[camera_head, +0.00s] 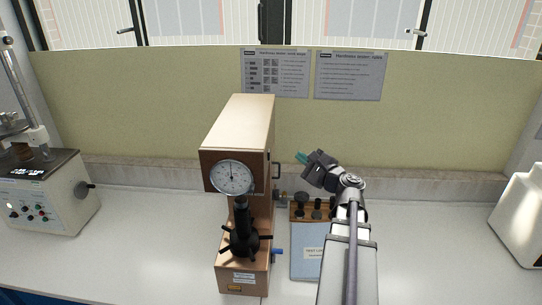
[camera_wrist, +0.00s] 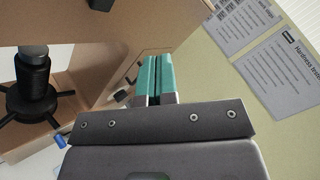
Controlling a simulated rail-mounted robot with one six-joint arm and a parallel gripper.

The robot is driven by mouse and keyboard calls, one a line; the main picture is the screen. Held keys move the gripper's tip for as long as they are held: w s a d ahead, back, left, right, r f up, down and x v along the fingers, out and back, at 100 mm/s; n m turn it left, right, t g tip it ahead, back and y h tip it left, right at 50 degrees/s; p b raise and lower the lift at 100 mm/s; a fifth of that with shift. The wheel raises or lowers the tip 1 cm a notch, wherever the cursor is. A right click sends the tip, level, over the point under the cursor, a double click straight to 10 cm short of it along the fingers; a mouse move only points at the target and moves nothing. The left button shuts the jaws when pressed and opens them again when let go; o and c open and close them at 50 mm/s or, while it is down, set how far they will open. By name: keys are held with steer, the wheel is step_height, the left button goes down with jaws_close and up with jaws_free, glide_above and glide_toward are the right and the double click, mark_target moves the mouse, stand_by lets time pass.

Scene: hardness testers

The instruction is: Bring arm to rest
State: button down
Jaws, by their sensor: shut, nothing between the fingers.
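My gripper (camera_head: 302,158) is raised above the bench, just right of the tan hardness tester (camera_head: 245,140). In the head view its teal fingertips point left toward the tester's side, apart from it as far as I can see. In the wrist view the two teal fingers of my gripper (camera_wrist: 157,78) lie together, shut with nothing between them. The tester's side panel and its black spindle with a handwheel (camera_wrist: 32,92) show to the left of the fingers. My arm reaches up from the bottom of the head view.
A blue clipboard (camera_head: 307,262) and a wooden holder with dark pieces (camera_head: 298,212) lie beneath my arm. Another tester (camera_head: 45,195) stands at left, a white machine (camera_head: 522,215) at far right. A low partition (camera_head: 440,120) with posted sheets stands behind. Bench right of my arm is clear.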

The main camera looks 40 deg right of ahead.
steer(key=shift+s+d, duration=0.15)
steer(key=s+a+f+n+g+y+b, duration=0.1)
steer(key=s+a+f+n+g+b, duration=0.15)
steer(key=a+f+n+g, duration=0.7)
steer(key=s+a+f+n+g+y+b, duration=0.1)
steer(key=s+a+f+n+g+b, duration=0.15)
steer(key=a+f+n+g, duration=0.65)
steer(key=a+f+n+h+b, duration=0.3)
steer(key=a+f+n+b, duration=0.2)
steer(key=a+f, duration=0.5)
steer(key=a+n, duration=0.2)
steer(key=a, duration=0.4)
steer(key=shift+s+a, duration=0.35)
